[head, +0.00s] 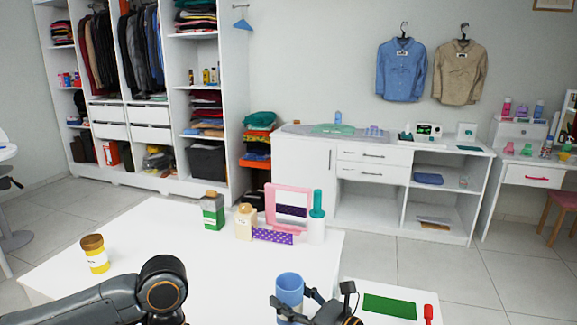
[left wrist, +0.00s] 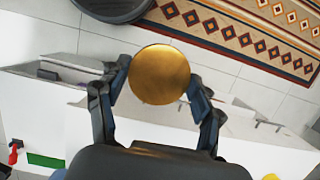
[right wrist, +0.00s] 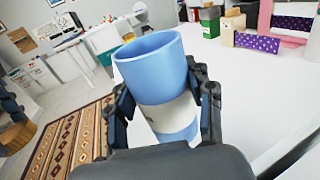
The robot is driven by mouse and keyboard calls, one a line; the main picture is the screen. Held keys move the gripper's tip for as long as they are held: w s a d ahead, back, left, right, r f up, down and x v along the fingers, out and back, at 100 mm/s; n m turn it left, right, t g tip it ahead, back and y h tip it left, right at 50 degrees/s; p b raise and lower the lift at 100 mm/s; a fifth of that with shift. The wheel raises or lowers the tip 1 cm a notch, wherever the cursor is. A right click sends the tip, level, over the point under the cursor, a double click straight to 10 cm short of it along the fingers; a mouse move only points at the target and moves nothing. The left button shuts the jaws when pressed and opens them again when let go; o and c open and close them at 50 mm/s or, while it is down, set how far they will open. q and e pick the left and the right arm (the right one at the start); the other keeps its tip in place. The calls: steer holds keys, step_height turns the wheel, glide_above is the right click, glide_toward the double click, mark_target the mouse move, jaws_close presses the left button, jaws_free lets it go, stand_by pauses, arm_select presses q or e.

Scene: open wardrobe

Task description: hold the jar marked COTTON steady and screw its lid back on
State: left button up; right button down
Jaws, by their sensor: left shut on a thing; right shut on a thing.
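A blue jar (head: 289,288) with a white label stands open in my right gripper (head: 305,302), near the bottom of the head view. In the right wrist view the jar (right wrist: 152,62) has an empty-looking open mouth, leans a little, and sits between both fingers. The lettering on its label is too small or turned away to read. A round gold-brown lid (left wrist: 160,75) is between the fingers of my left gripper (left wrist: 158,84), which is shut on it. In the head view only my left arm shows; its gripper and the lid are out of frame, so lid and jar are apart.
A green mat (head: 390,306) and red item (head: 428,313) lie right.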

arm_select(q)
steer(key=n, duration=0.1)
steer(key=s+n, duration=0.1)
steer(key=n+h, duration=0.1)
steer(key=shift+s+d+r+n, duration=0.15)
steer(key=shift+s+d+n, duration=0.1)
steer(key=shift+d+n, duration=0.1)
arm_select(e)
steer(key=w+d+f+m+t+h, duration=0.1)
steer(key=d+f, duration=0.2)
steer(key=d, duration=0.7)
steer(key=s+f+m+t+h, duration=0.2)
steer(key=s+m+t+h, duration=0.1)
steer(key=s, duration=0.9)
steer(key=s+d+r+m+t+h, duration=0.2)
steer(key=s+d+m+h, duration=0.3)
steer(key=s, duration=0.8)
steer(key=d+r+h, duration=0.1)
steer(key=d+h, duration=0.2)
steer(key=shift+d+r+m+t+h, duration=0.15)
steer(key=shift+d+m+t+h, duration=0.15)
steer(key=shift+d+h, duration=0.1)
steer(key=shift+w+r+m+h, duration=0.2)
steer(key=shift+m+h, duration=0.2)
steer(key=shift+h, duration=0.2)
